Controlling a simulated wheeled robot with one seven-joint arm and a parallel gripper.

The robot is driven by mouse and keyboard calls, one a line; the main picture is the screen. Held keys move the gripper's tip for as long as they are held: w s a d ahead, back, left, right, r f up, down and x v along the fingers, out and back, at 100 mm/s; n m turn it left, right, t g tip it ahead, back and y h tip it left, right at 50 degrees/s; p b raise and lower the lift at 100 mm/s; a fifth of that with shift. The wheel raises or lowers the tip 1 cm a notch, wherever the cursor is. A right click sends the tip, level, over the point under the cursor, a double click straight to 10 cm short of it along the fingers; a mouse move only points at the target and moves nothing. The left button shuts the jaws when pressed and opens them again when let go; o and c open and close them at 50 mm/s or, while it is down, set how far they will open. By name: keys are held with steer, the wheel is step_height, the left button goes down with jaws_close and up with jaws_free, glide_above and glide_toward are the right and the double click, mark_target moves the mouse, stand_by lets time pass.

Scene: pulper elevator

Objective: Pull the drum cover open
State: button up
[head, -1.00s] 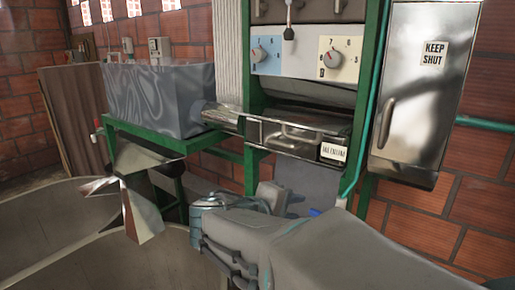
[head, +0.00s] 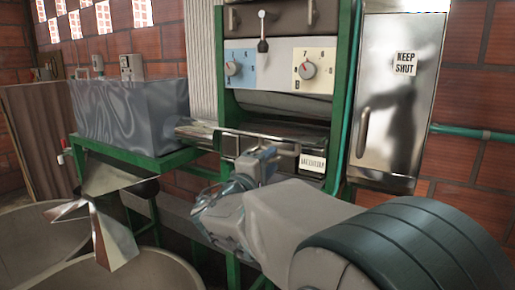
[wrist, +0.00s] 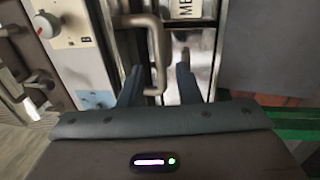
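The drum cover (head: 220,136) appears to be the shiny metal panel below the dial panel, with a white label at its right end. In the wrist view the bar handle (wrist: 156,45) stands out from the shiny cover (wrist: 187,50). The fingers of my gripper (wrist: 158,87) are apart, one on each side of the handle's lower end. I see gaps between the bar and both fingers. The cover looks shut.
A dial panel (head: 280,68) is above the cover. A metal cabinet marked KEEP SHUT (head: 390,100) stands to the right, beside a green post. A grey tank (head: 130,110) is on the left, above a metal chute (head: 105,220) and large round vats.

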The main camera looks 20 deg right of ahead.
mark_target(279, 153)
steer(key=p+x, duration=0.1)
steer(key=x, duration=0.4)
steer(key=shift+w+d, duration=0.2)
steer(key=shift+d, duration=0.1)
jaws_close()
